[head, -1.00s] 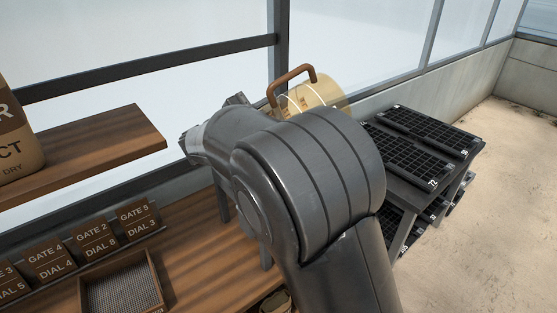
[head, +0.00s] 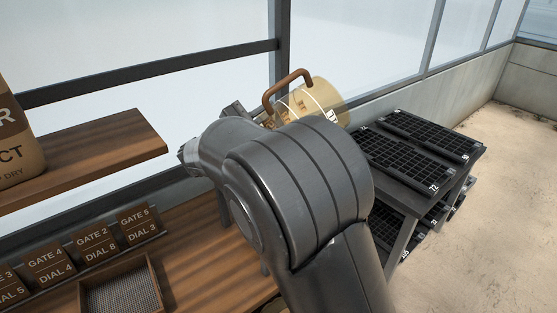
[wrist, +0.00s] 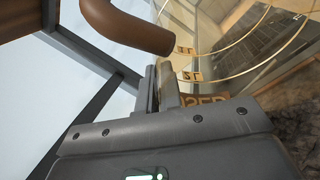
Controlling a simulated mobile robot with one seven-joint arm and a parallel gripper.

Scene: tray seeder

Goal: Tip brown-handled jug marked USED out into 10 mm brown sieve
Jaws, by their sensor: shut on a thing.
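The clear yellowish jug (head: 322,96) with a brown handle (head: 287,88) is held up in the air behind my arm, tilted on its side. A partly covered brown label (wrist: 207,103) shows letters of USED. A wood-framed mesh sieve (head: 151,275) lies on the bench at lower left; I see no readable size mark.
Gate and dial cards (head: 95,240) stand along the back of the wooden bench (head: 190,250). A shelf (head: 100,145) with a sack (head: 15,140) is above it. Black seed trays (head: 405,155) sit on a rack at right. Window bars run behind the jug.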

